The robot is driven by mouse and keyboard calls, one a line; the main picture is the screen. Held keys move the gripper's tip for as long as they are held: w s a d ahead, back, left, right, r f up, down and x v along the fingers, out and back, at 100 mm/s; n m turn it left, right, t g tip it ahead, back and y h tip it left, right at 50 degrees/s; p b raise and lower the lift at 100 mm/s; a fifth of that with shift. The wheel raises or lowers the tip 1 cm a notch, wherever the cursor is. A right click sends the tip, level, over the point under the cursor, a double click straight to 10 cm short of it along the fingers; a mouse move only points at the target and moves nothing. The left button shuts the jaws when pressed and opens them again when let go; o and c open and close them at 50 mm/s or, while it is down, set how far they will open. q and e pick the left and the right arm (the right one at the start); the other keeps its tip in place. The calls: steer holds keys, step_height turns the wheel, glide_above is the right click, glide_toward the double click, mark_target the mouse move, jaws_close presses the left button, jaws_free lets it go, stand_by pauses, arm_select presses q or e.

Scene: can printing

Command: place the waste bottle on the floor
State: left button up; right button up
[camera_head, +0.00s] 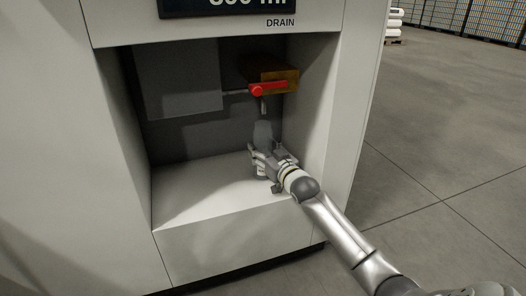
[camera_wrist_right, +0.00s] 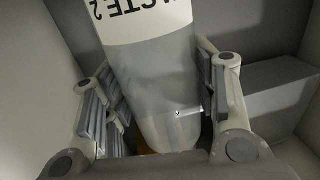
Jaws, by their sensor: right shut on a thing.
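The waste bottle (camera_wrist_right: 160,85) is a grey translucent bottle with a white label with black letters, seen between the fingers in the right wrist view. In the head view the bottle (camera_head: 263,133) stands in the machine's drain recess, below the red-handled tap, partly hidden by my gripper. My right gripper (camera_head: 270,162) reaches into the recess and is shut on the bottle; its fingers flank the bottle in the right wrist view (camera_wrist_right: 160,105). The floor (camera_head: 440,150) is grey and tiled, to the right of the machine. My left gripper is not in view.
The white machine (camera_head: 225,235) surrounds the recess, with side walls close to the gripper and a ledge (camera_head: 205,200) under it. The red tap handle (camera_head: 270,89) is above the bottle. Open floor lies right; racks (camera_head: 460,15) stand far back.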

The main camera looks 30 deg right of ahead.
steer(key=shift+f, duration=0.15)
steer(key=o, duration=1)
